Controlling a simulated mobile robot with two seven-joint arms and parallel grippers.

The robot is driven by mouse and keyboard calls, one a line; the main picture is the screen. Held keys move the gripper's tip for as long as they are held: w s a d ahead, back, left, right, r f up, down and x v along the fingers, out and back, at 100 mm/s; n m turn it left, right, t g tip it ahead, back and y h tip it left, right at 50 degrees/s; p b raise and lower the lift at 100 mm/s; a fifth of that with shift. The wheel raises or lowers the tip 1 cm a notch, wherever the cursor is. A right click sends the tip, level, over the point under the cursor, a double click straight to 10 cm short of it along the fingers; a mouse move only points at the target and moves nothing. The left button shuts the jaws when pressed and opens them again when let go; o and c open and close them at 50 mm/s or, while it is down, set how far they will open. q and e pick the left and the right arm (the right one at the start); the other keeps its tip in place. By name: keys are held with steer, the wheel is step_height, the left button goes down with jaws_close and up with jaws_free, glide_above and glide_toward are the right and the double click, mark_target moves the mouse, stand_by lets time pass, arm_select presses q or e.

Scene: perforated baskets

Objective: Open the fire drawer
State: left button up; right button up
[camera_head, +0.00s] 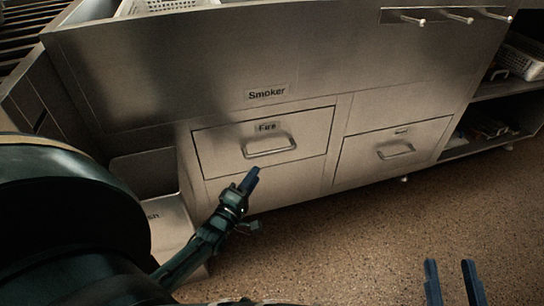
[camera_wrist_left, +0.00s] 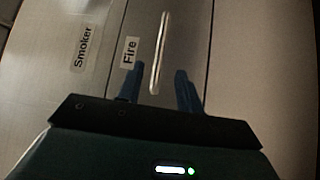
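The fire drawer (camera_head: 225,150) is a steel front with a "Fire" label and a silver bar handle (camera_head: 269,146). It looks shut, flush with the cabinet. My left gripper (camera_head: 250,180) appears just below and left of that handle in the head view. In the left wrist view, my left gripper (camera_wrist_left: 160,88) is open, its two blue fingers apart on either side of the line of the handle (camera_wrist_left: 160,50). Whether the fingers touch the handle cannot be told. My right gripper (camera_head: 453,283) is open and empty over the floor at the lower right.
A "Smoker" label (camera_head: 267,92) sits on the steel cabinet above the drawer. A second drawer (camera_head: 365,160) with a handle is to the right. Open shelves (camera_head: 500,88) stand at the far right. The speckled floor (camera_head: 350,240) in front is clear.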

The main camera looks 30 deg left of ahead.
mark_target(271, 151)
arm_select(q)
steer(key=shift+w+a+r+b, duration=0.1)
steer(key=shift+w+r+b, duration=0.3)
steer(key=shift+w, duration=1.4)
steer(key=shift+w+a+r+b, duration=0.15)
steer(key=shift+w+b, duration=0.6)
steer(key=shift+w, duration=1.1)
steer(key=shift+w+a+r+b, duration=0.15)
steer(key=shift+w+b, duration=0.4)
steer(key=shift+w, duration=1.25)
arm_select(e)
steer(key=shift+w+a+r+t+y, duration=0.15)
steer(key=shift+w+r+t+y, duration=0.1)
steer(key=shift+r+t+y, duration=0.3)
arm_select(q)
steer(key=shift+c, duration=0.4)
arm_select(e)
steer(key=shift+f, duration=0.1)
arm_select(q)
jaws_close()
